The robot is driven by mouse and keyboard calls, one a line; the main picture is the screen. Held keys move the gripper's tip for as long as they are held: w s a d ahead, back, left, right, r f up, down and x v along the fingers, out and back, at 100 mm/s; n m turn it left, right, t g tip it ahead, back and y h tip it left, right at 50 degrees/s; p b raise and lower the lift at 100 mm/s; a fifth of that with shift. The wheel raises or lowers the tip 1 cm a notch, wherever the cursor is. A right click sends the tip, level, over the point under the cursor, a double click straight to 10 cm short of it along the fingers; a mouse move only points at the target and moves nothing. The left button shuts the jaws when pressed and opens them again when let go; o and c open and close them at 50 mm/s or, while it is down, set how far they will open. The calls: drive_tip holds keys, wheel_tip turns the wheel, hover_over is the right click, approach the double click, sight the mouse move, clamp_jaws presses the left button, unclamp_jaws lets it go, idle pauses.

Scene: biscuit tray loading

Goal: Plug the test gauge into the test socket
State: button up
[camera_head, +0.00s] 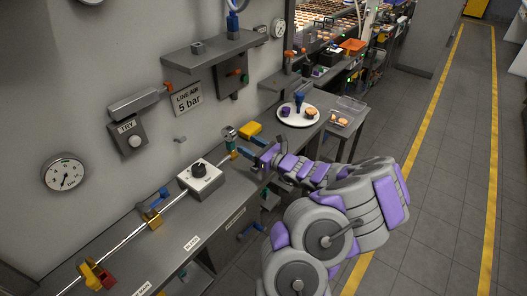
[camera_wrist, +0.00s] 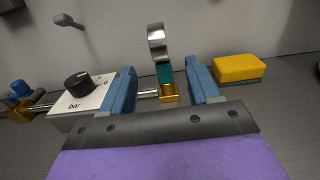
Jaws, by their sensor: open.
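The test gauge shows in the wrist view as a silver round head (camera_wrist: 158,42) on a teal stem (camera_wrist: 164,73). It stands upright above the brass test socket (camera_wrist: 169,93) at the end of the pipe. The stem meets the brass in the picture, but I cannot tell how deep it sits. In the head view the gauge (camera_head: 229,131) stands near the wall. My gripper (camera_wrist: 160,67) is open, its blue fingers on either side of the stem with gaps showing. The gripper (camera_head: 246,148) also shows in the head view, just right of the gauge.
A white regulator box with a black knob (camera_wrist: 78,82) is left of my gripper. A yellow and green sponge-like block (camera_wrist: 239,67) lies to the right. Blue, red and yellow valves (camera_head: 96,274) line the pipe. A white plate (camera_head: 287,121) stands farther along the bench.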

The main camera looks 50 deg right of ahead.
drive_tip(key=shift+s+d+p, duration=0.2)
drive_tip(key=shift+s+p, duration=0.3)
drive_tip(key=shift+s, duration=2.25)
